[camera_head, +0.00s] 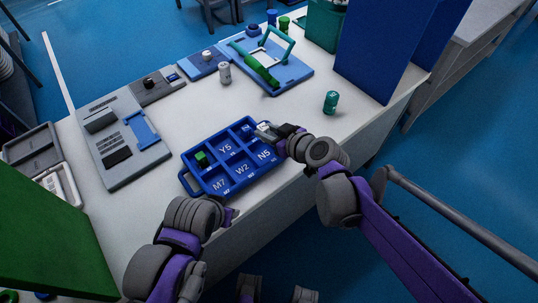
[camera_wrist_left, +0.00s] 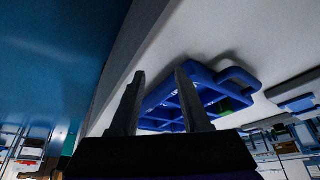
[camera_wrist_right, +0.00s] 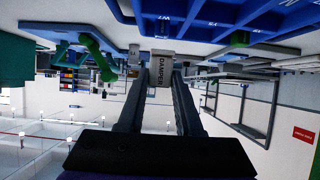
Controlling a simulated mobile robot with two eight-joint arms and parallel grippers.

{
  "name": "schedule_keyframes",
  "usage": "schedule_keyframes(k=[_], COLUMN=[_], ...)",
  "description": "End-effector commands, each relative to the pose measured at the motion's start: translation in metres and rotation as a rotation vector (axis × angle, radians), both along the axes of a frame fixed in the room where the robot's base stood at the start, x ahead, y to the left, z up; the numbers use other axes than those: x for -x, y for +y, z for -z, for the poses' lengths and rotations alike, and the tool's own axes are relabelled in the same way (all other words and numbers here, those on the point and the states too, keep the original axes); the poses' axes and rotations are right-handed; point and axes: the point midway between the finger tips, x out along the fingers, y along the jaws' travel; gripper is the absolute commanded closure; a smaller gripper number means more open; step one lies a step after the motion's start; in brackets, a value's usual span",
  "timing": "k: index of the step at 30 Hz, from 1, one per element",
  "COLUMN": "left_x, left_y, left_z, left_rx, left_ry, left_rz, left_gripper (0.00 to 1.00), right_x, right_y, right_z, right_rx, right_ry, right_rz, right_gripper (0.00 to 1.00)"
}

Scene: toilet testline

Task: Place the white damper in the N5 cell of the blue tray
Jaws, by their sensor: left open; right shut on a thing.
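The blue tray (camera_head: 183,181) lies on the white table, with labelled cells such as Y5, M7, W2 and N5 (camera_head: 265,154). My right gripper (camera_head: 268,130) is shut on the white damper (camera_head: 262,126) at the tray's far right side, above or beside the cell behind N5. In the right wrist view the damper (camera_wrist_right: 160,75) shows its "DAMPER" label between the fingertips, with the tray (camera_wrist_right: 205,28) at the top. My left gripper (camera_head: 230,214) is open and empty near the tray's front edge. The tray (camera_wrist_left: 165,108) shows past its fingers in the left wrist view.
A green part (camera_head: 201,158) sits in a left tray cell. A teal cylinder (camera_head: 330,102) and a grey-white cylinder (camera_head: 224,73) stand on the table. A grey device (camera_head: 122,135) lies left, a blue fixture with a green handle (camera_head: 262,68) behind.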

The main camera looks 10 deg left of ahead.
Motion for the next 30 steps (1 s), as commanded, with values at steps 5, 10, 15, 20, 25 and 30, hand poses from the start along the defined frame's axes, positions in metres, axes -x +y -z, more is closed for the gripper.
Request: schedule_keyframes(k=[5,10,15,20,25,30], left_x=[0.001,0.002,0.002,0.002,0.002,0.002], left_y=[0.0,0.0,0.0,0.0,0.0,0.0], left_z=[0.008,0.011,0.015,0.018,0.017,0.02], left_rx=[0.0,0.0,0.0,0.0,0.0,0.0], left_ry=[0.003,0.003,0.005,0.006,0.006,0.007], left_rz=[0.0,0.0,0.0,0.0,0.0,0.0], left_gripper=[0.53,0.53,0.53,0.53,0.53,0.53], right_x=[0.0,0.0,0.0,0.0,0.0,0.0], right_y=[0.0,0.0,0.0,0.0,0.0,0.0], right_z=[0.036,0.054,0.077,0.091,0.091,0.094], right_rx=[0.001,0.0,0.0,-0.001,0.0,0.0], right_ry=[0.001,0.0,0.0,0.001,0.0,0.0], right_rz=[-0.002,-0.002,-0.002,-0.002,-0.001,-0.001], right_gripper=[1.0,1.0,1.0,1.0,1.0,1.0])
